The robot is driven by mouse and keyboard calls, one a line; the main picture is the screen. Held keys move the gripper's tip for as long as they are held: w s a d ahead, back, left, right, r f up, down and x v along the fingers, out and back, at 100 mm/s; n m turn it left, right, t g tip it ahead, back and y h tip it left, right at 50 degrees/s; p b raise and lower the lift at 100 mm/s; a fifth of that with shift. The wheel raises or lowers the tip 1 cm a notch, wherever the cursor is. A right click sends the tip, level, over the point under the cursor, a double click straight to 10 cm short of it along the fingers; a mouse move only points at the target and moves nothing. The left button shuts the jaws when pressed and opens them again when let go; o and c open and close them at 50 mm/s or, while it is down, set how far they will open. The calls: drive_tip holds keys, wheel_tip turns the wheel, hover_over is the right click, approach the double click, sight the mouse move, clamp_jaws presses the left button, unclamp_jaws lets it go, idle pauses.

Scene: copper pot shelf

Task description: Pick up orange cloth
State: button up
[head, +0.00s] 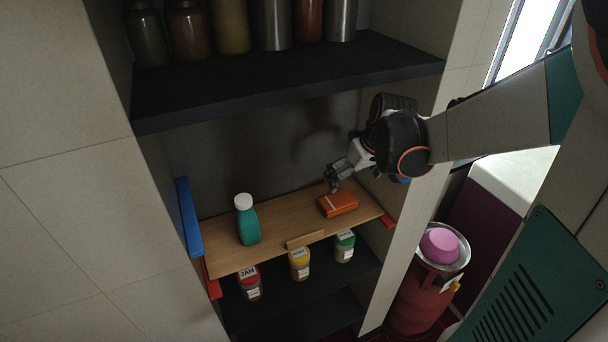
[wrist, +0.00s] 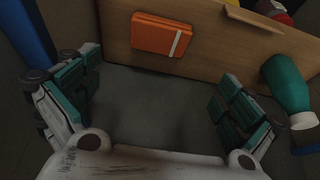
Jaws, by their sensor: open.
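The orange cloth (head: 338,204) is a small folded block with a pale stripe. It lies on the right part of a wooden board (head: 285,241) on the middle shelf. In the wrist view the cloth (wrist: 161,35) is ahead of my gripper, above the middle of the picture. My gripper (head: 335,181) is just above and behind the cloth in the head view. In the wrist view the fingers of my gripper (wrist: 158,95) are wide apart with nothing between them. They appear apart from the cloth.
A teal bottle with a white cap (head: 248,220) stands left on the board. Several jars, including a red-lidded jam jar (head: 249,283), stand on the shelf below. A blue strip (head: 189,218) edges the left wall. The upper shelf (head: 280,82) hangs over this space.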

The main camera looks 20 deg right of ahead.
sight(339, 200)
drive_tip(key=b+x, duration=0.9)
drive_tip(key=x, duration=0.4)
drive_tip(key=shift+d+f, duration=0.1)
drive_tip(key=shift+f, duration=0.1)
drive_tip(key=shift+s+r, duration=0.1)
drive_tip(key=c, duration=0.8)
